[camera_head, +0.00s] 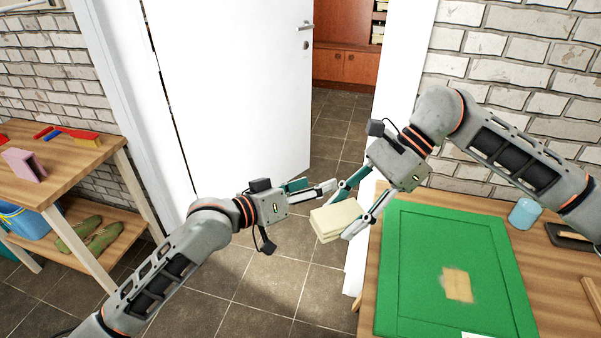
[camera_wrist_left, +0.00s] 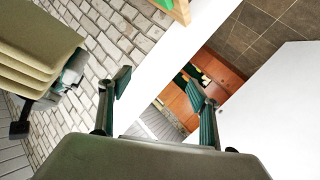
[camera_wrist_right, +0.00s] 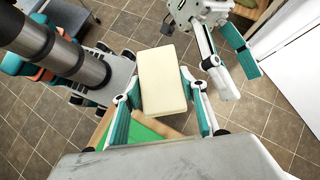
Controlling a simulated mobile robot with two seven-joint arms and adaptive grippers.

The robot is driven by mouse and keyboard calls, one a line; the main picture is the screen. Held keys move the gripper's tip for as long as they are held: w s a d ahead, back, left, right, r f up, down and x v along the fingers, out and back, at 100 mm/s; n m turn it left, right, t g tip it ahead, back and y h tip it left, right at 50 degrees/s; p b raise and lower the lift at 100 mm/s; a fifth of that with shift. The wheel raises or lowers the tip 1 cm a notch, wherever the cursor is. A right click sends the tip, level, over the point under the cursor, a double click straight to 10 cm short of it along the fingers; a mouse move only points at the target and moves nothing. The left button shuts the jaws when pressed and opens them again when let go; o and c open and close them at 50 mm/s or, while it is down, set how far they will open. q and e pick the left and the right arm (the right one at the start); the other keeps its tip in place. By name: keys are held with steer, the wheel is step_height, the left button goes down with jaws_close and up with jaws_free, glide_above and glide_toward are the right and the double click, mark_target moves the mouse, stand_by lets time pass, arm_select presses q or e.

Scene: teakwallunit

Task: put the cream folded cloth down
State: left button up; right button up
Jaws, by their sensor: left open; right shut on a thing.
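The cream folded cloth (camera_head: 337,219) is a thick layered block held in the air, left of the right-hand table. My right gripper (camera_head: 350,208) is shut on it; in the right wrist view the cloth (camera_wrist_right: 163,80) sits between the two fingers. My left gripper (camera_head: 325,186) is open and empty, just above and left of the cloth. It also shows in the right wrist view (camera_wrist_right: 232,65), to the right of the cloth. In the left wrist view the stacked edges of the cloth (camera_wrist_left: 35,45) show at the upper left, apart from the open fingers (camera_wrist_left: 157,85).
The wooden table (camera_head: 551,270) at right bears a green panel (camera_head: 420,240) with a tan patch, a blue cup (camera_head: 524,213) and a dark tray (camera_head: 572,236). A wooden shelf unit (camera_head: 75,175) stands at left. A white door (camera_head: 235,90) stands open behind. Tiled floor lies between.

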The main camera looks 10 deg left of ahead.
arm_select(q)
steer(key=d+r+m+g+h, duration=0.1)
steer(key=d+r, duration=0.1)
steer(key=r, duration=0.5)
steer(key=d+r+m+g+h, duration=0.1)
steer(key=d+r+g, duration=0.15)
steer(key=r, duration=0.45)
step_height(320, 180, up, 8)
steer(key=m+g+y, duration=0.3)
steer(key=m+g, duration=0.1)
glide_above(326, 220)
steer(key=w+d, duration=0.2)
steer(key=w, duration=0.1)
steer(key=s+a+f+m+g+y, duration=0.2)
steer(key=s+a+f+m+y, duration=0.2)
steer(key=s+a+f+y, duration=0.2)
steer(key=shift+t, duration=0.35)
steer(key=x, duration=1.1)
steer(key=shift+w+f, duration=0.15)
steer(key=shift+f, duration=0.05)
steer(key=shift+a, duration=0.1)
